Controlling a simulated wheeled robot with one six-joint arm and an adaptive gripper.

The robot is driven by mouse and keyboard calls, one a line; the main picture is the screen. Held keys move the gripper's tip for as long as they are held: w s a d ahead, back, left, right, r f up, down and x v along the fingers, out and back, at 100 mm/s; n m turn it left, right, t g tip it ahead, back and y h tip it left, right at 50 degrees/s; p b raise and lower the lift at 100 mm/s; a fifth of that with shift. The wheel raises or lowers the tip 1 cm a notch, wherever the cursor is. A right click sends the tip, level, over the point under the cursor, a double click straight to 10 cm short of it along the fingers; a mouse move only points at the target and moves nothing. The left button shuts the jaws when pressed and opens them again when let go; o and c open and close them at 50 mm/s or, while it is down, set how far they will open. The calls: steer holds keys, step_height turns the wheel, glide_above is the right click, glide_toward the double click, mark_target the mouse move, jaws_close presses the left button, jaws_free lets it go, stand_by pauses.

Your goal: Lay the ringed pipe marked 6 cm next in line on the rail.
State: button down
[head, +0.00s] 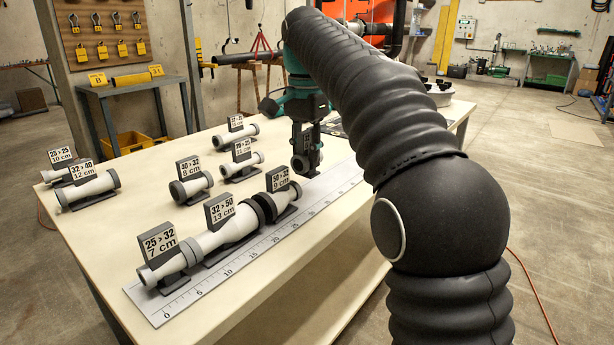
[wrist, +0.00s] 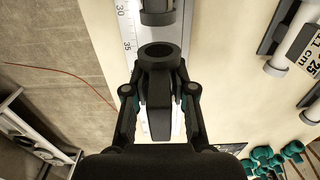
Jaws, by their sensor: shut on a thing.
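The rail (head: 152,305) is a pale ruled strip along the table's front edge. Three pipes lie on it end to end: one marked 7 cm (head: 173,265), one marked 13 cm (head: 225,236) and one marked 9 cm (head: 285,200). My gripper (head: 304,138) is shut on a short dark-ringed pipe (head: 302,163) above the rail, past the 9 cm pipe's far end. In the wrist view the held pipe's dark ring (wrist: 159,55) faces the row's end (wrist: 158,12), with a gap between. Its marking cannot be read.
Loose pipes stand behind the rail: 12 cm (head: 90,190), 10 cm (head: 58,174), 8 cm (head: 190,188), 11 cm (head: 241,166) and one at the back (head: 235,136). A white bin (head: 440,95) stands at the table's far end. The rail beyond the row is clear of pipes.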

mark_target(306, 176)
steer(key=shift+f+b, duration=0.65)
steer(key=shift+f, duration=1.7)
steer(key=c, duration=1)
jaws_free()
steer(key=shift+f, duration=0.1)
steer(key=shift+o, duration=0.2)
step_height(306, 176, up, 7)
steer(key=shift+r+p, duration=0.1)
steer(key=shift+p, duration=0.8)
steer(key=shift+r, duration=0.3)
steer(key=shift+d, duration=0.1)
